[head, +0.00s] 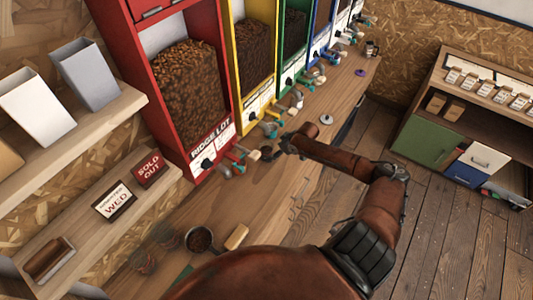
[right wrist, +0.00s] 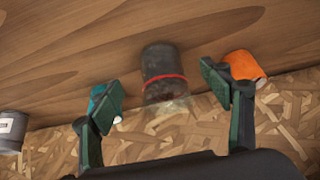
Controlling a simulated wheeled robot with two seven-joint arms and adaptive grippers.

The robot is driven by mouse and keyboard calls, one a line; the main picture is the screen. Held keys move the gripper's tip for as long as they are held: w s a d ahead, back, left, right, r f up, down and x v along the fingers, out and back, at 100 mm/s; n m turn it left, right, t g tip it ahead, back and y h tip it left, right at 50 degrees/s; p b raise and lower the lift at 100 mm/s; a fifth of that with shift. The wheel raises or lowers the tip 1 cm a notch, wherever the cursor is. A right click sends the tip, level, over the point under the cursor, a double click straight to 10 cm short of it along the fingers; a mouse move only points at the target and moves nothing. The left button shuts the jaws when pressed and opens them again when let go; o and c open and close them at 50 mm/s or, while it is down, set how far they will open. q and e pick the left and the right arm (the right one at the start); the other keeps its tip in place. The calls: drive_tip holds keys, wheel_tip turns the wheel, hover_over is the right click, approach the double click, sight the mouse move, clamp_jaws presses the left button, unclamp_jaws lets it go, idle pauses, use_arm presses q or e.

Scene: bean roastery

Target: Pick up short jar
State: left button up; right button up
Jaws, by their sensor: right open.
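A short dark jar (right wrist: 163,75) with a thin red band stands out in the right wrist view, against the wooden counter. It lies between the spread fingertips of my right gripper (right wrist: 160,92), in line with the gap and a little beyond them. I cannot tell whether a finger touches it. My right gripper (head: 284,147) is open and reaches low over the counter in the head view. A small dark thing (head: 267,153) sits just left of it there; it is too small to identify surely. My left gripper is not in view.
An orange cylinder (right wrist: 243,66) lies close by the right finger, and a teal thing (right wrist: 104,98) shows behind the left finger. A grey labelled container (right wrist: 12,130) is at far left. Bean dispensers (head: 190,90) with several scoops line the counter (head: 240,205).

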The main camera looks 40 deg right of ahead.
sight(267, 147)
drive_tip(key=w, duration=0.2)
drive_tip(key=w+a+p, duration=0.1)
drive_tip(key=w, duration=0.1)
drive_tip(key=shift+w+a+f, duration=0.2)
drive_tip(key=shift+w, duration=0.2)
drive_tip(key=shift+f, duration=0.1)
drive_tip(key=shift+d+f, duration=0.1)
drive_tip(key=shift+f, duration=0.1)
drive_tip(key=shift+r, duration=0.1)
drive_tip(key=c, duration=1.1)
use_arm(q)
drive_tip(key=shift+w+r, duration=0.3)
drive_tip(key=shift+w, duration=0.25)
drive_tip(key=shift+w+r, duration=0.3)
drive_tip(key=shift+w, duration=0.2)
use_arm(e)
drive_tip(key=c, duration=0.3)
